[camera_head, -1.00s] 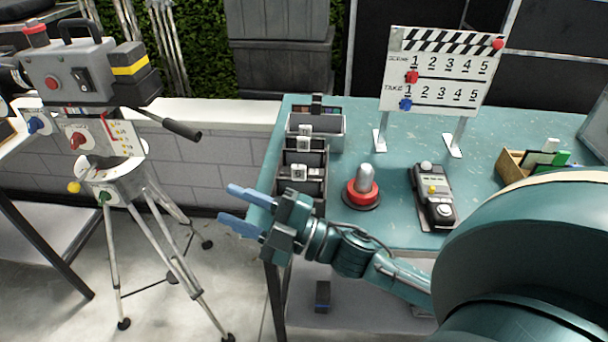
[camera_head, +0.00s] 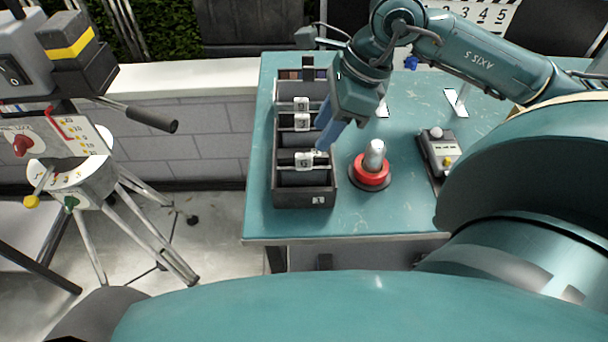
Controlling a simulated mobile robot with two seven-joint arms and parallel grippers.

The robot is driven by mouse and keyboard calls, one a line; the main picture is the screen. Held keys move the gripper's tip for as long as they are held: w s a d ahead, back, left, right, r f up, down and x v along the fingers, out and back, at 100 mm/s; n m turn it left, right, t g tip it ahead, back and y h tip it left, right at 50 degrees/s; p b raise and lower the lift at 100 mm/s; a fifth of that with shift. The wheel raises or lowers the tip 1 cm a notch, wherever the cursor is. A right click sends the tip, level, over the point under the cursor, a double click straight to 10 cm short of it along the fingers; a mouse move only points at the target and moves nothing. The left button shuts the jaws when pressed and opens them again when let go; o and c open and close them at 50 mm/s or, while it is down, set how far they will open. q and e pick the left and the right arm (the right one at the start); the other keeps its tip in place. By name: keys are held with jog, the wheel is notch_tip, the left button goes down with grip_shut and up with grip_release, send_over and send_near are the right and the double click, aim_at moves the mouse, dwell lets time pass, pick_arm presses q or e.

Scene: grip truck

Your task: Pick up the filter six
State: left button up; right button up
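A dark slotted filter box (camera_head: 318,199) stands on the left end of the teal table. The filter (camera_head: 303,182) in its front slot has a white label tab that seems to read 6. My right gripper (camera_head: 323,136) has blue fingers and reaches down from the upper right. Its fingertips are just above and behind the front filter's tab, over the box's right side. The fingers appear apart, with nothing seen between them; one partly hides the other. I cannot tell whether a fingertip touches the tab. My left gripper is out of view.
A red-based knob (camera_head: 372,172) stands close to the right of the box. A grey handheld device (camera_head: 437,152) lies further right. A camera tripod (camera_head: 150,232) stands on the floor at left.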

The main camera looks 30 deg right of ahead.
aim_at(306, 154)
jog(key=p+x, duration=0.1)
jog(key=x, duration=0.7)
jog(key=shift+w+a+f+p, duration=0.1)
jog(key=shift+w+a+p, duration=0.1)
jog(key=shift+p, duration=0.2)
jog(key=shift+s, duration=0.1)
jog(key=shift+c, duration=0.6)
grip_shut()
